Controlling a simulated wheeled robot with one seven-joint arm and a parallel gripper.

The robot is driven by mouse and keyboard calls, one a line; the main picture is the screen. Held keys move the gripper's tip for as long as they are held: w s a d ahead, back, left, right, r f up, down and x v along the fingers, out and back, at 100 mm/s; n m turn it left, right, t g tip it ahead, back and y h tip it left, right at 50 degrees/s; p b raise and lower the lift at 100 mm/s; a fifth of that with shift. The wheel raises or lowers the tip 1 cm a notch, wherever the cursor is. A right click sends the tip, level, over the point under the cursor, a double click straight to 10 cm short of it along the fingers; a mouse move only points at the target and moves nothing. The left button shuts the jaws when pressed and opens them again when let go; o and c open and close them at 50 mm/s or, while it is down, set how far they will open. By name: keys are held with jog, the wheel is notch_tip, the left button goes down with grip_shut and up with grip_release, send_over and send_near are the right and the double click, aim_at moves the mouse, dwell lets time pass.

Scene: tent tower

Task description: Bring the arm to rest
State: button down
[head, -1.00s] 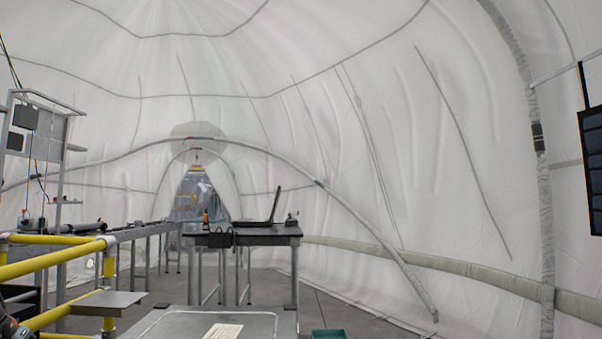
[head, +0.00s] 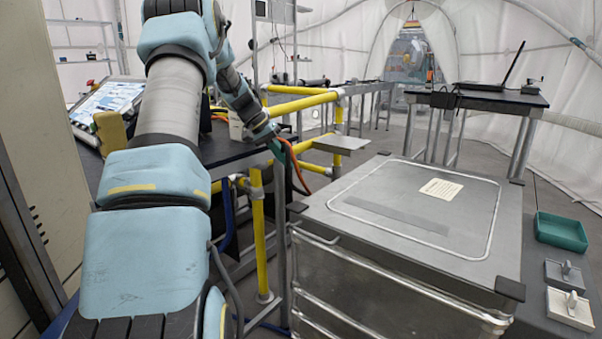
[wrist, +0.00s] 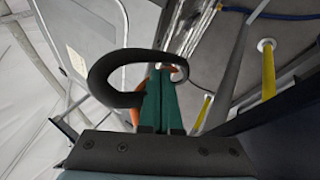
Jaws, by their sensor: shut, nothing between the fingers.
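My arm, in pale blue covers, fills the left half of the head view. It rises, bends at the top and comes down to the right. My gripper (head: 276,147) is small there, near the yellow rails and left of the metal case. In the wrist view the green fingers of my gripper (wrist: 163,84) lie together with nothing between them. A black loop and an orange cable show around the fingers. The gripper hangs in the air, and I see no contact with the rails.
Yellow rails (head: 300,104) stand close by my gripper, with a small grey shelf (head: 341,145). A metal case (head: 385,225) with a flat lid is to the right. A green tray (head: 562,232) lies farther right. A screen (head: 108,101) is left of my arm.

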jog(key=s+a+n+y+p, duration=0.1)
jog(key=s+a+y+p, duration=0.1)
jog(key=s, duration=0.8)
jog(key=s+a+r+n+t+y+p, duration=0.1)
jog(key=s+a+y+p, duration=0.1)
jog(key=s, duration=0.9)
jog(key=s+a+r+n+y+p, duration=0.1)
jog(key=s+a, duration=0.4)
jog(key=s, duration=0.6)
jog(key=shift+s+r+n+t+y+p, duration=0.3)
jog(key=shift+n+y+p, duration=0.4)
jog(key=shift+p, duration=0.55)
jog(key=shift+a, duration=0.1)
